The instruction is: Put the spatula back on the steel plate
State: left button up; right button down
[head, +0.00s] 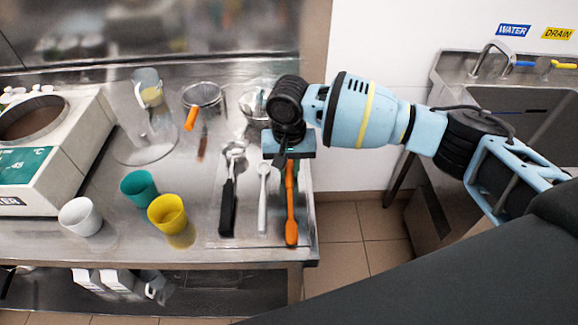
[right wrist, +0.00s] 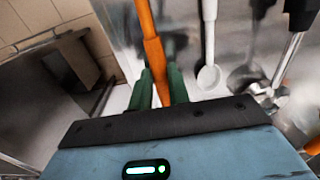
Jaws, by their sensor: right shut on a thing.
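The orange spatula (head: 291,212) hangs out from under my right gripper (head: 284,160), its long handle toward the front edge of the table. In the right wrist view, the spatula (right wrist: 154,50) runs between the green fingers of my right gripper (right wrist: 160,88), which is shut on it. Its far end is hidden under the gripper. The steel plate (head: 247,238) lies flat at the table's right end. The spatula is over the plate's right part; I cannot tell whether it touches. My left gripper is out of view.
A white spoon (head: 262,200) and a black-handled scoop (head: 227,208) lie on the plate left of the spatula. Yellow (head: 168,214), green (head: 138,188) and white (head: 80,216) cups stand further left. A strainer (head: 203,95) is behind. The table's right edge is close.

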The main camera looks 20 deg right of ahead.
jog(key=c, duration=1.3)
grip_release()
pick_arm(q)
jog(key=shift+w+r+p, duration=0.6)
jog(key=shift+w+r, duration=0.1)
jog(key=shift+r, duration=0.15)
pick_arm(e)
notch_tip(320, 180, up, 12)
jog(key=shift+a+r, duration=0.1)
